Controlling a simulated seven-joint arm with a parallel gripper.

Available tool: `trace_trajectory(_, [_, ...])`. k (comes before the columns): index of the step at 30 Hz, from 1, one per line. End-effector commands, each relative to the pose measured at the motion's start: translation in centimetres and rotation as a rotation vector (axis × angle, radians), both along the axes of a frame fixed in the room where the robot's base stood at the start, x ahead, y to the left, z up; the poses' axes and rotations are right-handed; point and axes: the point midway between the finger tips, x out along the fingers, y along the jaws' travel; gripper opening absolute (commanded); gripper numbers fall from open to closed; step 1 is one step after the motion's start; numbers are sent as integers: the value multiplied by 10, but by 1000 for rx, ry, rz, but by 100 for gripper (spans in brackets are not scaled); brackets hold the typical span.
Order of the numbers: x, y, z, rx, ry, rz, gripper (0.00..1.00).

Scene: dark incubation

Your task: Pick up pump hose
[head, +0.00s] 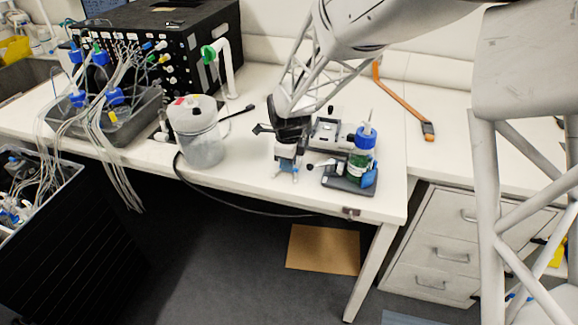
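My arm reaches down from the top, and my gripper (287,165) is small in view, low over the bench beside a small device. I cannot make out its fingers or whether they hold anything. Which thing is the pump hose is not certain. A thin black hose or cable (255,210) runs from the bench by the grey-white canister (197,132), over the front edge, and loops below.
A blue-capped bottle (361,154) stands on a small dark stand (347,180) just right of my gripper. A black box (170,45) and a grey tray (130,125) with many tubes fill the left. The white bench (245,178) is bare along its front middle.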

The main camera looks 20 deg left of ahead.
Motion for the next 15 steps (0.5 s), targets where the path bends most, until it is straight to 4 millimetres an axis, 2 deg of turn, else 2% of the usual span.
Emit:
trace_trajectory(2, [0, 0, 0, 0, 0, 0, 0])
trace_trajectory(15, [0, 0, 5, 0, 0, 0, 0])
